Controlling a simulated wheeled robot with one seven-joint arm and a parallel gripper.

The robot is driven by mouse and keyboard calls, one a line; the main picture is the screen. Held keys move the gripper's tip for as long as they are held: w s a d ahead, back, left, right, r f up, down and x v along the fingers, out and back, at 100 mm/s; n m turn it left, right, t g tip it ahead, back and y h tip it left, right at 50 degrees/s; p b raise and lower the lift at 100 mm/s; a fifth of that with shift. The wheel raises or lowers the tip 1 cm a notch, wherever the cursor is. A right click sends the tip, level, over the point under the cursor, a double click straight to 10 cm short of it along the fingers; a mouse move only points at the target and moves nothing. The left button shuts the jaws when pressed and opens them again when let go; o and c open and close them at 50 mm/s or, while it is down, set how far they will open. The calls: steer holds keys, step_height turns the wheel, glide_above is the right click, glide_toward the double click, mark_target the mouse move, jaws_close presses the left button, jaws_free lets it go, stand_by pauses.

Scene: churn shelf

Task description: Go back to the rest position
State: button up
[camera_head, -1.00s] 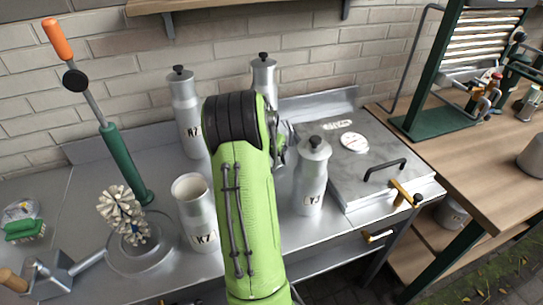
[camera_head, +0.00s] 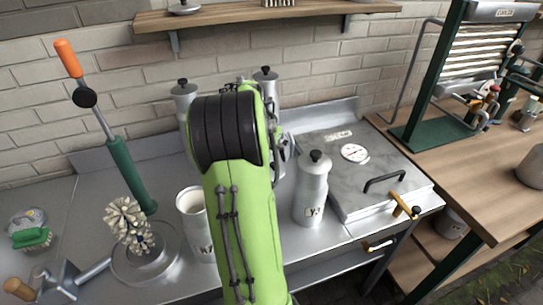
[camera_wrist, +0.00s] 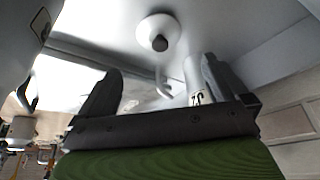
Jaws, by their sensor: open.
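My gripper is mostly hidden behind my green arm in the head view. In the wrist view my gripper (camera_wrist: 165,82) shows two dark fingers spread apart, with nothing held between them. Steel canisters stand on the metal counter (camera_head: 270,245): a black-capped one (camera_head: 312,190) right of my arm, an open-topped one (camera_head: 195,222) left of it, and two capped ones (camera_head: 184,98) (camera_head: 266,82) at the back wall. In the wrist view a labelled canister (camera_wrist: 194,80) appears beyond the right finger, and a pale round shape with a dark knob (camera_wrist: 158,30) above.
A steel lidded box (camera_head: 365,170) with a gauge and black handle sits right of the capped canister. A green lever tool (camera_head: 128,172) and a whisk-like brush (camera_head: 128,218) stand at left. A wooden shelf (camera_head: 240,16) hangs above. A wooden table (camera_head: 475,180) with a green rack is at right.

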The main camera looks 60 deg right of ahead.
steer(key=shift+v, duration=0.9)
